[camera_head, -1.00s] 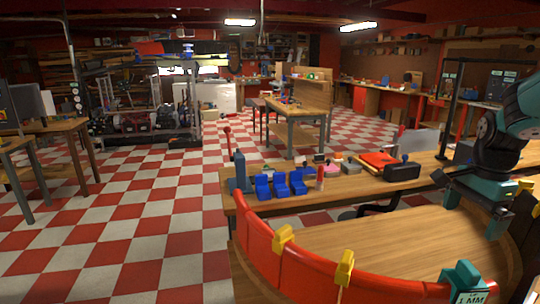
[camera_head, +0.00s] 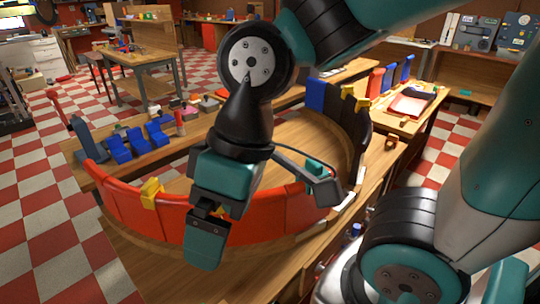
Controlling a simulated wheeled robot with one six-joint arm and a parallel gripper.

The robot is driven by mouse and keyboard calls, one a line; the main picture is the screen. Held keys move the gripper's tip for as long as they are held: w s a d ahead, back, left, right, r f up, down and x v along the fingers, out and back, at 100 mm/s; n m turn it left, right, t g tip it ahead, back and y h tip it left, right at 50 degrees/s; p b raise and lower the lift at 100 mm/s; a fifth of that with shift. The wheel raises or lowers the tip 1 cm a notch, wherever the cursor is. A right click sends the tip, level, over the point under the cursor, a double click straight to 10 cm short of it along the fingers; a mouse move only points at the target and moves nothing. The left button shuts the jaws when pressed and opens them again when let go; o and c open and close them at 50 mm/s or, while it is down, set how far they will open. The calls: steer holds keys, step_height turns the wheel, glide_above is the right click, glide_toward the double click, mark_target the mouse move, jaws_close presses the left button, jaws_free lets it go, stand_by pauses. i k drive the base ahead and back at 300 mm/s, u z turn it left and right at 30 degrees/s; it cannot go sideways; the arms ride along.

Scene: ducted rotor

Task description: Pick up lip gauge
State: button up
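The lip gauge, a small teal block (camera_head: 318,169), sits at the right end of the red curved wall (camera_head: 262,219). In the head view it is partly hidden behind my gripper's right finger. My gripper (camera_head: 267,219) points down over the red wall with its two fingers spread wide. The left finger shows in front of the red wall, and the right finger overlaps the gauge in the picture. I cannot tell how far the gripper is from the gauge in depth.
Yellow clips (camera_head: 152,190) sit on the red wall. Blue and black wall pieces (camera_head: 322,97) stand at the ring's far side. Blue blocks (camera_head: 157,134) stand on the bench behind. A red tray (camera_head: 409,105) lies on the right bench. Checkered floor (camera_head: 40,210) is clear at left.

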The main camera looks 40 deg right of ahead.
mark_target(316, 169)
steer(key=k, duration=0.55)
steer(key=z, duration=0.9)
steer(key=i, duration=0.45)
steer(key=u, duration=0.05)
